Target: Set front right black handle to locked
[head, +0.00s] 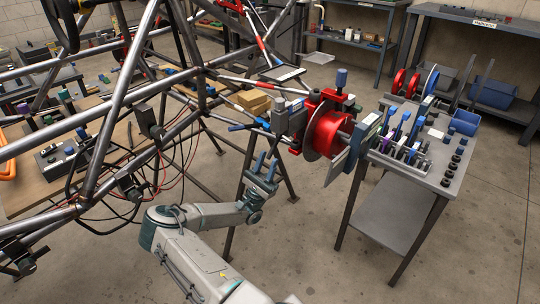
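My gripper (267,163) is in the middle of the head view, with its fingers pointing up and a gap between them. Nothing shows between the fingers. It is in front of and below the red hub assembly (329,133), apart from it as far as I can tell. The hub assembly is at a corner of the tube chassis (112,113), with a grey block (289,117) on its left and a blue knob (341,77) on top. I cannot pick out the black handle for certain, nor tell its setting.
A grey tool cart (433,178) with several blue-handled tools stands right of the hub. A wooden table (40,192) with parts is under the chassis at left. Cables (172,165) hang near my arm. The floor (310,250) in front is clear.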

